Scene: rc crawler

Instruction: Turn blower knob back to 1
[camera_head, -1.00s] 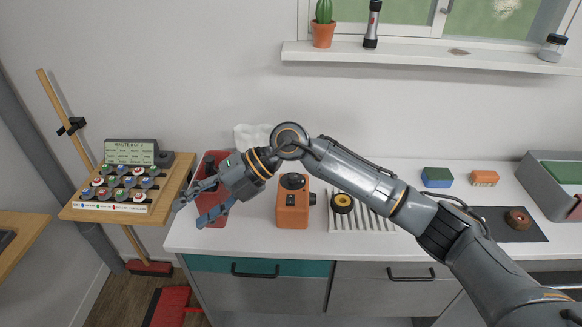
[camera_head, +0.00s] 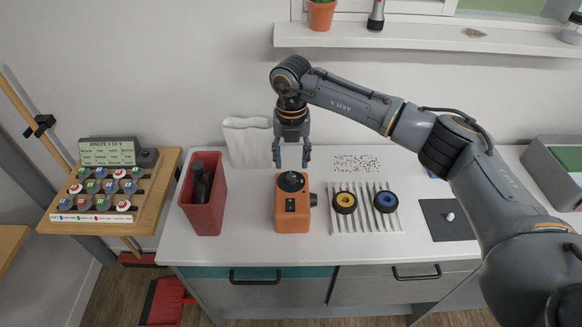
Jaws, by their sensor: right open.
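An orange box (camera_head: 291,217), which looks like the blower, stands on the white counter. It has a round black disc (camera_head: 291,181) on top, a small dark panel on its front and a dark knob (camera_head: 313,199) on its right side. The knob's setting is too small to read. My right gripper (camera_head: 291,163) points straight down with its two fingers apart and empty. Its fingertips appear just above or behind the black disc; I cannot tell the exact gap. My left gripper is not in view.
A red bin (camera_head: 215,208) with a dark bottle-like item stands left of the box. A white bag (camera_head: 247,146) is behind. A slatted rack (camera_head: 367,222) with two black wheels is to the right, beside a dark mat (camera_head: 434,211). A button board (camera_head: 98,218) is far left.

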